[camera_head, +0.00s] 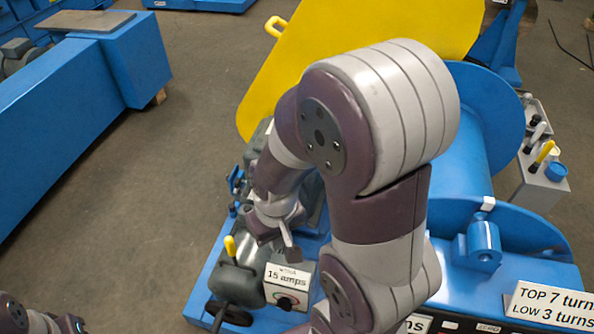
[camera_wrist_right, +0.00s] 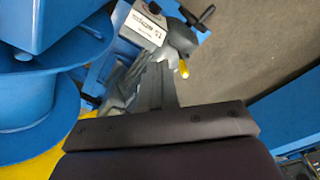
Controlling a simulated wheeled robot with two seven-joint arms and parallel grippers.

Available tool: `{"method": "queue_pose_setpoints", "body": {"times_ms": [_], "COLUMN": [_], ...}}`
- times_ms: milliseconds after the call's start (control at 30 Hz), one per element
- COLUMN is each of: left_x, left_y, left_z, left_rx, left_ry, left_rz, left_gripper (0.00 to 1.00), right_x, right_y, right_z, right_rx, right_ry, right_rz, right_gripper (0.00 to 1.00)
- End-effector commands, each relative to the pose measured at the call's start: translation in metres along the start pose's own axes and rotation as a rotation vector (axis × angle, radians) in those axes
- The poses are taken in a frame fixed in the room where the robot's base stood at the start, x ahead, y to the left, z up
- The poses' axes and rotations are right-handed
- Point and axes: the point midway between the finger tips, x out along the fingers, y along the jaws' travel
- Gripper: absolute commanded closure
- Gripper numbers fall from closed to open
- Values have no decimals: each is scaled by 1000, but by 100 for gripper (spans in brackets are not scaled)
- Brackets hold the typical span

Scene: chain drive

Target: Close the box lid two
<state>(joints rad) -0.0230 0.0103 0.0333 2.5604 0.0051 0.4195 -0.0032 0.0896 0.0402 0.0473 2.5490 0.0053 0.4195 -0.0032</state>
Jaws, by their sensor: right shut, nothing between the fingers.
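A large yellow lid (camera_head: 272,85) stands raised at the back of the blue machine in the head view, with a tan handle (camera_head: 274,26) at its upper left edge. My right arm covers part of it. A yellow patch that looks like the lid (camera_wrist_right: 35,166) shows at the lower left of the right wrist view. My right gripper (camera_head: 291,247) is shut and empty, in front of the lid and above the machine's motor side. Its fingers (camera_wrist_right: 156,85) show together in the wrist view. My left gripper is out of view; only part of that arm shows at lower left.
A grey motor box with a "15 amps" label (camera_head: 288,277) and a yellow-tipped lever (camera_head: 229,246) sits close to my right gripper. A large blue drum (camera_head: 470,150) stands to the right. A blue bench (camera_head: 70,110) lies left, with clear floor between.

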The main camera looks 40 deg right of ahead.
Motion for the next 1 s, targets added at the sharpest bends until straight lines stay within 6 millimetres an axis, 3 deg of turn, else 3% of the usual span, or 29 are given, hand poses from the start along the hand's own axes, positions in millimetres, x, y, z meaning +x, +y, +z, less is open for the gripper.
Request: {"method": "queue_pose_setpoints", "body": {"times_ms": [167,367,467,633,700,767,833,900,1000], "left_x": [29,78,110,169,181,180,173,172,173], "left_y": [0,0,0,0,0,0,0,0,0], "left_z": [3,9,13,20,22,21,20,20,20], "left_rx": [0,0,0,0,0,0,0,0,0], "left_ry": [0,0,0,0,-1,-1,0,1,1], "left_rz": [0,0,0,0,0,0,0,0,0], "left_gripper": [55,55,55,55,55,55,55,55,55], "right_x": [35,92,130,192,197,186,162,147,151], "right_y": [20,66,105,206,247,268,276,277,274], "right_z": [-7,-39,-64,-117,-140,-163,-190,-206,-207], "right_rx": [102,339,492,759,816,819,778,729,685], "right_ry": [-8,15,50,197,291,371,453,507,505], "right_rz": [1,-22,-50,-133,-172,-201,-230,-248,-247], "right_gripper": [100,100,100,100,100,100,100,100,100]}}
